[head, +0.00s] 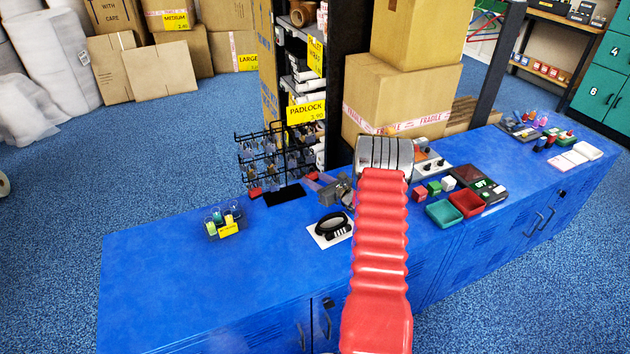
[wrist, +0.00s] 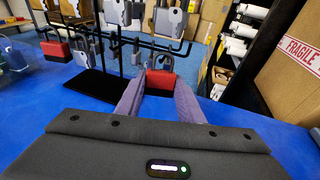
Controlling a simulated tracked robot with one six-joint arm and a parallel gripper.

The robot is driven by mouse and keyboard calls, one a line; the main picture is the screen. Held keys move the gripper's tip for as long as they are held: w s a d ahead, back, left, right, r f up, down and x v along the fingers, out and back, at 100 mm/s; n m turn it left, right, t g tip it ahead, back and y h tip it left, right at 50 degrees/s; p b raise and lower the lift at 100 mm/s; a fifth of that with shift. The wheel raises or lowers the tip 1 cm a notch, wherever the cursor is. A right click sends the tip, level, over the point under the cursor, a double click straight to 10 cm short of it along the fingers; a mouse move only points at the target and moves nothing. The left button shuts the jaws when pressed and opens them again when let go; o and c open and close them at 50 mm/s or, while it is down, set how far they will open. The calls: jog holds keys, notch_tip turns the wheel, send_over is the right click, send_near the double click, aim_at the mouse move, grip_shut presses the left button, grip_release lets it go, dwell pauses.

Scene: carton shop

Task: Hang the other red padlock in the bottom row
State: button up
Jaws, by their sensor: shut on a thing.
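My gripper (wrist: 160,95) is shut on a red padlock (wrist: 160,82), with its purple-grey fingers on either side. The held padlock also shows small in the head view (head: 312,176), by the right side of the black wire rack (head: 262,150). Its shackle points up close to the lower rack wires; I cannot tell whether it touches a hook. Another red padlock (wrist: 57,50) hangs low at the left of the rack, and it also shows in the head view (head: 255,192). Grey padlocks (wrist: 118,14) hang on the hooks above.
Cartons (head: 400,95) stand close on the right. A small bin with a yellow label (head: 228,229) sits at left; the counter's front left is clear.

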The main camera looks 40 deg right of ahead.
dwell(0.4)
jog(key=o, duration=1)
jog(key=shift+o, duration=0.2)
jog(key=v, duration=1.3)
jog(key=shift+s, duration=0.4)
